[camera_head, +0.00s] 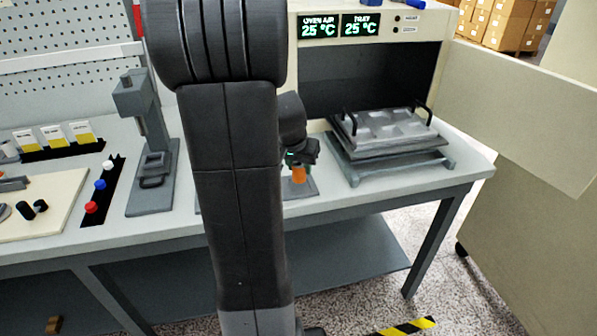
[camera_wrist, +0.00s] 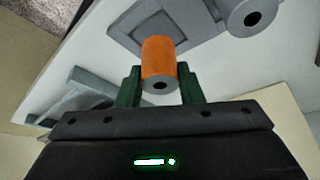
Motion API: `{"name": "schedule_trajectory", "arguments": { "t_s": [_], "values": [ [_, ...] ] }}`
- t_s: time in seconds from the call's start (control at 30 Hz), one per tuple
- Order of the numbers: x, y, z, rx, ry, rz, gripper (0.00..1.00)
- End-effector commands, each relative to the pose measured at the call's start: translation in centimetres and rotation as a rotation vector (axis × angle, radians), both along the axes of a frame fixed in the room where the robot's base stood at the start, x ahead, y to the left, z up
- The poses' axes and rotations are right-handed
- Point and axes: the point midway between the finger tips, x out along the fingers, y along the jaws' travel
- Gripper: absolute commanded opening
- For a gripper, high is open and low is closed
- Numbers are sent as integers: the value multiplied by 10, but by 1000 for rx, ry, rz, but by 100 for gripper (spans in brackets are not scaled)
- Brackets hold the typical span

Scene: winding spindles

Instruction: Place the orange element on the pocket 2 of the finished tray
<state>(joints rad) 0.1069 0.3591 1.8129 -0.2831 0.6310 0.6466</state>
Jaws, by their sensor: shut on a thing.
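My gripper (camera_wrist: 159,75) is shut on the orange element (camera_wrist: 159,58), a short cylinder with a dark hole in its end, held between two green fingers. In the head view the orange element (camera_head: 299,175) hangs below my gripper (camera_head: 300,160), over a grey plate (camera_head: 308,189) on the bench. That plate is mostly hidden behind my arm. In the wrist view a grey tray (camera_wrist: 120,42) with a square recess lies beyond the element. A grey cylinder with a hole (camera_wrist: 248,17) is to its right. I cannot tell pocket numbers or whether the element touches the plate.
A stand with a grey lidded tray (camera_head: 388,133) and black handles is right of my gripper, before the open oven (camera_head: 372,77). The oven door (camera_head: 525,100) swings out right. A grey press (camera_head: 150,150) and a rack of coloured knobs (camera_head: 103,190) are left.

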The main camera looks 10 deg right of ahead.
Motion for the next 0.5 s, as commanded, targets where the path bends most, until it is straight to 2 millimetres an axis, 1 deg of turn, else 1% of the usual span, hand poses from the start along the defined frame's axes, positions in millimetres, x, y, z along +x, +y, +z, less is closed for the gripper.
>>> {"name": "schedule_trajectory", "arguments": {
  "t_s": [0.03, 0.13, 0.4, 0.5],
  "values": [
    [0, 0, -9, 0, 3, 1, 10],
    [0, 0, -18, 1, 2, -1, 10],
    [0, 0, -19, 1, 0, 0, 10],
    [0, 0, -23, 1, 0, 0, 10]
  ]
}}
